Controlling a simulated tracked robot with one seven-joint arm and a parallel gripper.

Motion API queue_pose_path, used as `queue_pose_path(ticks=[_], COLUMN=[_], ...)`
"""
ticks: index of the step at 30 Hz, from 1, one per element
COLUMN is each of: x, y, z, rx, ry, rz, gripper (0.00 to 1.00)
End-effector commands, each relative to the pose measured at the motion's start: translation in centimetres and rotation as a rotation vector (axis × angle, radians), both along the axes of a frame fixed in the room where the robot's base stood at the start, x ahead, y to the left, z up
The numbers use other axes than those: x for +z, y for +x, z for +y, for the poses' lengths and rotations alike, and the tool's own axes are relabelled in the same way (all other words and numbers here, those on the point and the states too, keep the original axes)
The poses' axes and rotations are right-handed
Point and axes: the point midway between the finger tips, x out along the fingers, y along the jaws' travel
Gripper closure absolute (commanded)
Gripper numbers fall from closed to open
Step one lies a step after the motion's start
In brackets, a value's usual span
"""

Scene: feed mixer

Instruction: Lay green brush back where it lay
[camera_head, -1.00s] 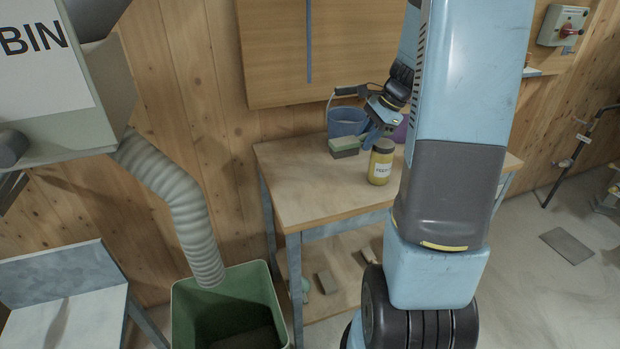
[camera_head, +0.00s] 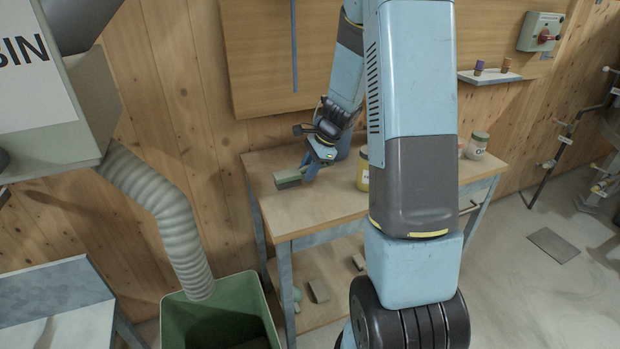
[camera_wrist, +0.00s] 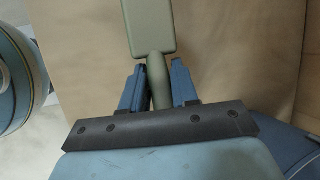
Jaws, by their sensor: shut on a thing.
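The green brush (camera_head: 288,178) is at the back left of the workbench (camera_head: 300,220). My gripper (camera_head: 309,172) is just right of it, shut on its handle. In the wrist view the handle runs between the two blue fingers (camera_wrist: 158,78), and the pale green brush block (camera_wrist: 149,28) sticks out beyond them. The brush is low over the bench top; I cannot tell whether it touches it. The fingers are small in the head view.
A white jar (camera_head: 477,146) stands at the right. A green bin (camera_head: 262,300) is on the floor. The bench's front left is clear.

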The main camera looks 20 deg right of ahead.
Motion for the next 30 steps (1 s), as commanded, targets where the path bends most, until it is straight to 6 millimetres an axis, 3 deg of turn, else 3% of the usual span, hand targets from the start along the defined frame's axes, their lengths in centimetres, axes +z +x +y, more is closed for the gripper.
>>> queue_pose_path(ticks=[7, 14, 15, 22, 30], x=[-3.1, -3.4, -3.4, -3.4, -3.2], y=[0.1, 0.1, 0.1, 0.1, 0.1], z=[0.2, 0.2, 0.2, 0.2, 0.1], rx=[-0.001, 0.000, -0.001, -0.001, -0.001], ry=[0.000, 0.000, 0.000, 0.000, -0.001], rz=[0.003, 0.001, 0.001, 0.000, 0.000], gripper=[1.00, 1.00, 0.67, 0.45, 0.45])
